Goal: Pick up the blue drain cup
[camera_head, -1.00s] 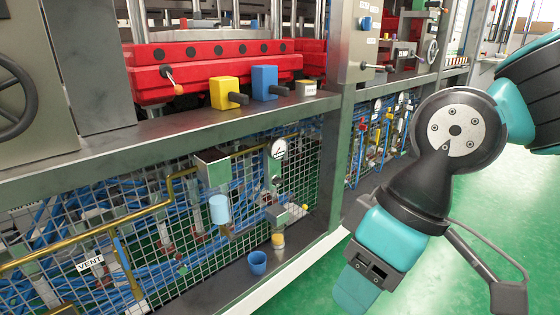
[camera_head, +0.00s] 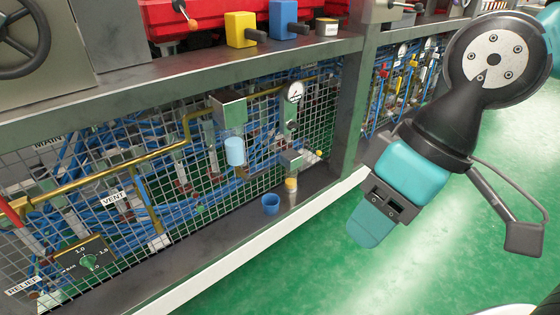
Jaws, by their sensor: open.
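The blue drain cup (camera_head: 271,205) is a small, open-topped cup. It stands upright on the grey lower ledge (camera_head: 215,232) of the machine, in front of the wire mesh. A pale blue cylinder (camera_head: 234,151) hangs under a metal box above and left of it. My gripper (camera_head: 445,240) is at the right of the head view, over the green floor, clear of the ledge and apart from the cup. Its jaws are open with nothing seen between them. Its fingers are seen at an angle.
A small valve with a yellowish end (camera_head: 291,184) is close to the cup's right. A pressure gauge (camera_head: 295,92) is above. A grey upright post (camera_head: 357,100) stands right of this bay. The green floor (camera_head: 300,275) in front is open.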

